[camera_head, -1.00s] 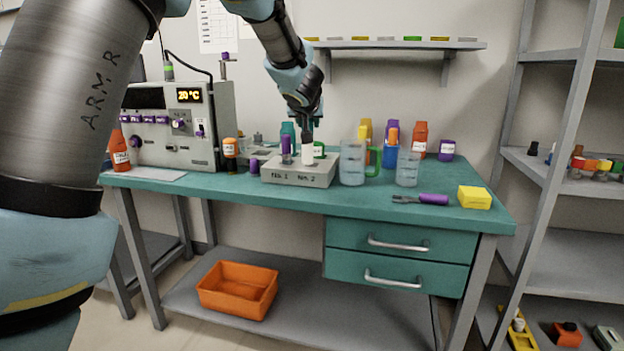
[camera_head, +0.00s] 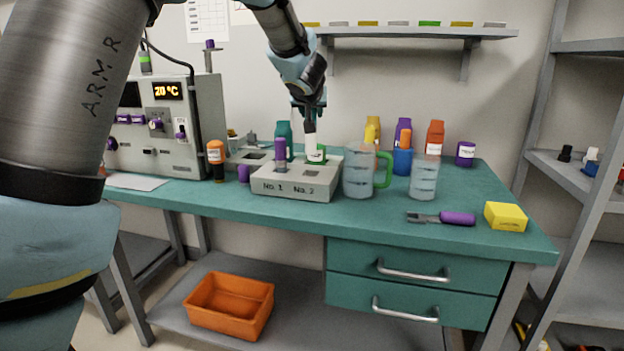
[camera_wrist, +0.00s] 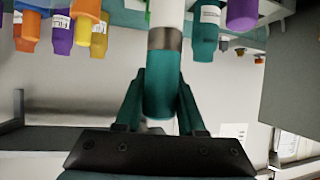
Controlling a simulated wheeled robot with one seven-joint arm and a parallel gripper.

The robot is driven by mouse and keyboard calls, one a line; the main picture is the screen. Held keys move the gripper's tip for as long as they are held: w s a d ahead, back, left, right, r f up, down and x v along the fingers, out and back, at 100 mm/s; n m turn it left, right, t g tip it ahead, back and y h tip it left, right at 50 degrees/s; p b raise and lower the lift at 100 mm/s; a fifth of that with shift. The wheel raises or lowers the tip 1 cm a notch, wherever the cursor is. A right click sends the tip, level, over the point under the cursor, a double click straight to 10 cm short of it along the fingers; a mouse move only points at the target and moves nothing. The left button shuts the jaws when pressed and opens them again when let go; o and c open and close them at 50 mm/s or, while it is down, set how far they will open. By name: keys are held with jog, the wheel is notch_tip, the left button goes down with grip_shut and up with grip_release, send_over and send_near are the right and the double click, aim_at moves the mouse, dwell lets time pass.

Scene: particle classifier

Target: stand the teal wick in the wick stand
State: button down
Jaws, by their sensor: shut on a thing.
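My gripper shows in the head view (camera_head: 310,118) and in the wrist view (camera_wrist: 160,108). It is shut on the teal wick (camera_wrist: 163,85), a white rod with a grey band and a teal end between the fingers. In the head view the wick (camera_head: 312,146) hangs about upright above the right, No. 2 side of the wick stand (camera_head: 295,190). The stand is a pale grey block marked No. 1 and No. 2. I cannot tell whether the wick's lower end touches it. A purple-topped wick (camera_head: 281,148) stands upright on its No. 1 side.
A measuring jug (camera_head: 359,172) with a green handle stands close right of the stand, with a beaker (camera_head: 424,178) beyond. Bottles stand behind. An orange-capped bottle (camera_head: 216,160) and a purple cap (camera_head: 243,174) are at left.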

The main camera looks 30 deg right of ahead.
notch_tip(320, 180, down, 10)
jog(key=b, duration=0.9)
jog(key=shift+w+d, duration=0.1)
jog(key=c, duration=0.5)
grip_release()
